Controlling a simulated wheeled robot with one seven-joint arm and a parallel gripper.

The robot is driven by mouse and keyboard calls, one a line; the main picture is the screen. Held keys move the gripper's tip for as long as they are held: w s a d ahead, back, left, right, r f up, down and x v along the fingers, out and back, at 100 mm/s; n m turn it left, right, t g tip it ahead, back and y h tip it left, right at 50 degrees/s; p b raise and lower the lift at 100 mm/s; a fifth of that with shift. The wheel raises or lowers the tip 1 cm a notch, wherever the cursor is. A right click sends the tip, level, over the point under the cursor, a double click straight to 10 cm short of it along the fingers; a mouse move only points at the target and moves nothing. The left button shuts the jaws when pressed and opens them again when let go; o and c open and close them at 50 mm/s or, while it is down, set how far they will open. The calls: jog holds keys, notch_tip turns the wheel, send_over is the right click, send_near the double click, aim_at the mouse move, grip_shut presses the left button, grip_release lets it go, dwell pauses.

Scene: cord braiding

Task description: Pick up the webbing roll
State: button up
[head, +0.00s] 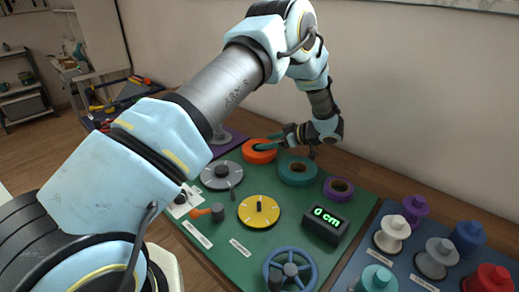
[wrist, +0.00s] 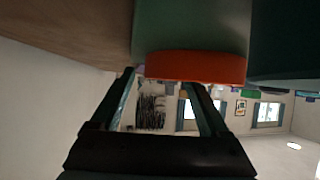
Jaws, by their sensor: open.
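Three flat rolls lie on the green mat (head: 217,264): an orange roll (head: 249,156), a teal roll (head: 298,181) and a purple roll (head: 340,195). Nothing visible marks which one is called the webbing roll. My gripper (head: 268,143) is at the orange roll, its fingers reaching over that roll's far side in the head view. In the wrist view the orange roll (wrist: 195,67) lies just beyond the tips of my open fingers (wrist: 160,80), with nothing held between them. Whether a finger touches the roll is unclear.
The mat also holds a grey dial (head: 221,184), a yellow dial (head: 270,213), a display reading 0 cm (head: 324,223) and a blue handwheel (head: 290,268). Several spools stand on a blue mat (head: 412,263) at right. A wall rises close behind the table.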

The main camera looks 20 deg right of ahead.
grip_shut()
dwell(0.6)
